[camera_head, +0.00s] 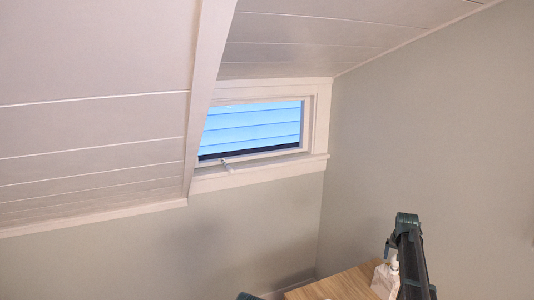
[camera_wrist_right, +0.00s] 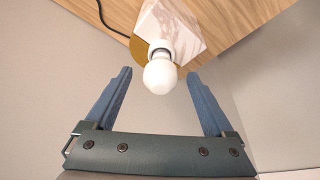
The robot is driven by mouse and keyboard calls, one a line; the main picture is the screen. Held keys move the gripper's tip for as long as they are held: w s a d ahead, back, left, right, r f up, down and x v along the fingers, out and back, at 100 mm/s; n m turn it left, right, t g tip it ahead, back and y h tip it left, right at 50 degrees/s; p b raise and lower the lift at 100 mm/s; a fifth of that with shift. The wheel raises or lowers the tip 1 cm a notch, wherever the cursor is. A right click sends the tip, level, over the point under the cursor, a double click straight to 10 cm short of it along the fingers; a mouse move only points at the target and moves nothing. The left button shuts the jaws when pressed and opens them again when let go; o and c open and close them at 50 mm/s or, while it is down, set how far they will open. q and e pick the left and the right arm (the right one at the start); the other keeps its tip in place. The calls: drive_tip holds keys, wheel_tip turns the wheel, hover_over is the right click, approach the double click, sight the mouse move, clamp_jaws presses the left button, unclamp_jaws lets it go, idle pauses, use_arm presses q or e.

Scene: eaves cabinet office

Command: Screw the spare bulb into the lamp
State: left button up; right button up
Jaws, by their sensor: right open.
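A lamp with a pale marble block base (camera_wrist_right: 172,22) stands on a wooden top in the right wrist view. A round white bulb (camera_wrist_right: 160,76) sits at its white socket; I cannot tell whether this is the spare bulb. My right gripper (camera_wrist_right: 158,74) is open, with one blue finger on each side of the bulb and clear gaps between. In the head view the lamp (camera_head: 383,278) is small and partly hidden behind my right arm. No second bulb is visible.
The wooden top (camera_head: 338,286) shows at the bottom of the head view, in the corner between two walls. A black cord (camera_wrist_right: 108,22) runs beside the lamp. A small window (camera_head: 250,130) sits under the sloped ceiling, above the wooden top.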

drive_tip(key=shift+n+y, duration=0.4)
drive_tip(key=shift+n, duration=0.7)
drive_tip(key=shift+d+n+t+y, duration=0.15)
drive_tip(key=shift+n+t+y, duration=0.15)
drive_tip(key=shift+n, duration=0.7)
drive_tip(key=n, duration=0.2)
drive_tip(key=n+y, duration=0.1)
drive_tip(key=n, duration=0.1)
drive_tip(key=shift+w+d+n+y, duration=0.1)
drive_tip(key=shift+d+n+y, duration=0.1)
drive_tip(key=shift+n+y, duration=0.15)
drive_tip(key=n, duration=0.1)
drive_tip(key=n+y, duration=0.1)
drive_tip(key=n, duration=0.3)
drive_tip(key=shift+w+d+g+y, duration=0.15)
drive_tip(key=shift+d+g+y, duration=0.1)
drive_tip(key=shift+g+y, duration=0.15)
drive_tip(key=n+g, duration=0.1)
drive_tip(key=n, duration=0.3)
drive_tip(key=shift+y, duration=0.35)
drive_tip(key=shift+c, duration=0.3)
